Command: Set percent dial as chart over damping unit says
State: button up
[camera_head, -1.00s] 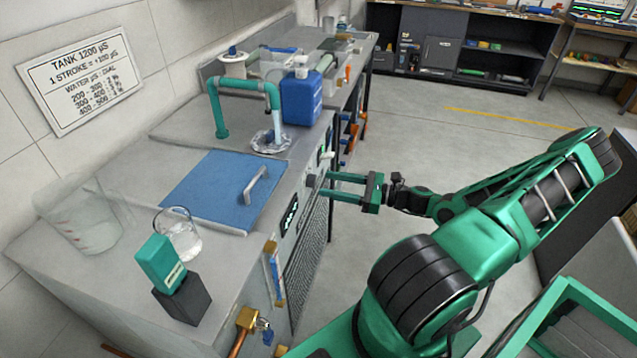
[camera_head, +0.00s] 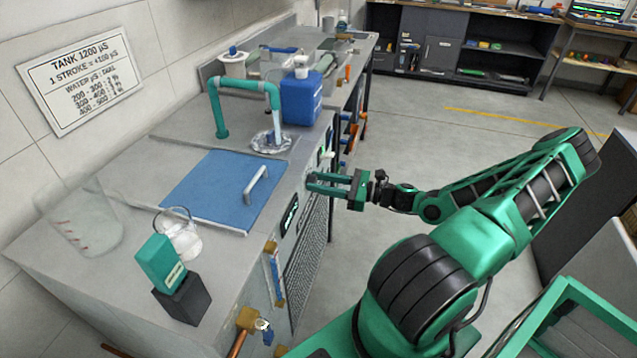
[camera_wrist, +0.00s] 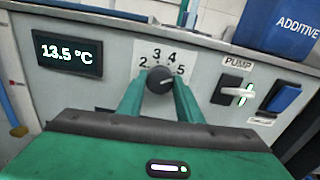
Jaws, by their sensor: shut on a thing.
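The percent dial (camera_wrist: 159,80) is a dark round knob on the grey front panel, with 2, 3, 4 and 5 readable around it in the wrist view. A pale mark on its face points right, roughly toward 5; its exact setting is hard to tell. My gripper (camera_wrist: 158,85) is shut on the dial, one green finger on each side. In the head view, my gripper (camera_head: 313,183) reaches the unit's front, where its fingers hide the dial. The wall chart (camera_head: 84,78) reads TANK 1200 µS, 1 STROKE = +100 µS, with water ranges; its dial values are too small to read surely.
A display (camera_wrist: 68,54) reads 13.5 °C left of the dial. A PUMP switch (camera_wrist: 234,92) and a blue rocker (camera_wrist: 284,98) sit to the right.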

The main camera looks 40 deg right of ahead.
jog(key=shift+d+n, duration=0.1)
jog(key=shift+n, duration=3.8)
jog(key=o, duration=1)
jog(key=shift+o, duration=0.2)
jog(key=v, duration=1)
jog(key=shift+s+d, duration=0.25)
